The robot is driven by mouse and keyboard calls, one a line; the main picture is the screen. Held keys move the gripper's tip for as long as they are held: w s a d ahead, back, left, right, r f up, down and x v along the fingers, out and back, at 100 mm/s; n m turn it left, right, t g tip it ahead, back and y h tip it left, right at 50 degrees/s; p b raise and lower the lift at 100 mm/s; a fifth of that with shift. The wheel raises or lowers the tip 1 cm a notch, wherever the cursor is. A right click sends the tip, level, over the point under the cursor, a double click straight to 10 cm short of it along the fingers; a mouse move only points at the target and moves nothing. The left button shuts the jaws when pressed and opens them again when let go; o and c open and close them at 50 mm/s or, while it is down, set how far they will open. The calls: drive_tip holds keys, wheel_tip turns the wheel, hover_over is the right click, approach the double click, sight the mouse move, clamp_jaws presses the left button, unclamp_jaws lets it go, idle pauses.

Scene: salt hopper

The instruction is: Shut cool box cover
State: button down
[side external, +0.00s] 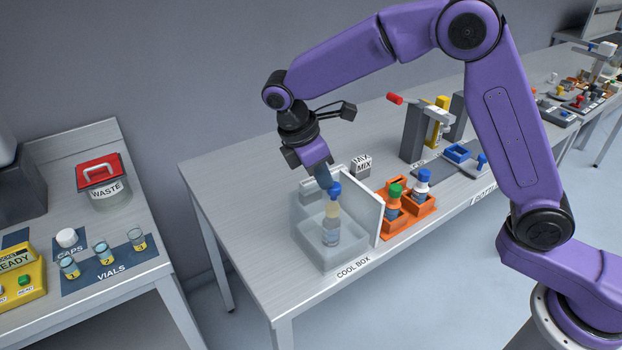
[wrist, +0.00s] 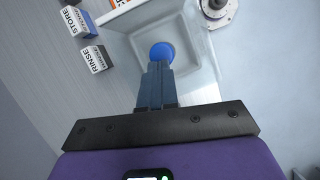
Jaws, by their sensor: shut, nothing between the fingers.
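The cool box (side external: 308,246) is a pale translucent open-topped box at the front of the long bench. Its white cover (side external: 369,212) stands upright along the box's right side, so the box is open. The cover also shows at the top of the wrist view (wrist: 128,14). A bottle (side external: 331,222) with a blue cap (side external: 335,190) stands inside the box, and its cap shows in the wrist view (wrist: 162,53). My gripper (side external: 328,183) is shut and empty, pointing down just above the blue cap. Whether the fingertips touch the cap I cannot tell.
Orange racks (side external: 408,219) right of the cover hold a green-capped bottle (side external: 393,202) and a blue-capped one (side external: 423,187). Small lettered blocks (side external: 361,166) stand behind the box. A grey stand (side external: 413,132) is farther back. The bench left of the box is clear.

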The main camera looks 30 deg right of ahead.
sight(300, 205)
drive_tip(key=shift+w+a, duration=0.1)
drive_tip(key=shift+a, duration=0.2)
drive_tip(key=a, duration=0.2)
drive_tip(key=w+a, duration=0.1)
drive_tip(key=shift+a+r, duration=0.4)
drive_tip(key=v, duration=0.9)
drive_tip(key=shift+s+d+r, duration=0.1)
drive_tip(key=shift+s+d, duration=0.05)
drive_tip(key=shift+s, duration=0.05)
drive_tip(key=s+d+f+m+y, duration=0.1)
drive_tip(key=s+d+f, duration=0.1)
drive_tip(key=s+d, duration=0.5)
drive_tip(key=s+d+f+m+y, duration=0.1)
drive_tip(key=s+d+f+y, duration=0.1)
drive_tip(key=s+d, duration=0.5)
drive_tip(key=s+d+f+t+y, duration=0.1)
drive_tip(key=s+d+f, duration=0.2)
drive_tip(key=s+d, duration=0.4)
drive_tip(key=s, duration=0.9)
drive_tip(key=shift+s+d+f+m+y, duration=0.15)
drive_tip(key=shift+s+d+m+y, duration=0.15)
drive_tip(key=shift+m+y, duration=0.1)
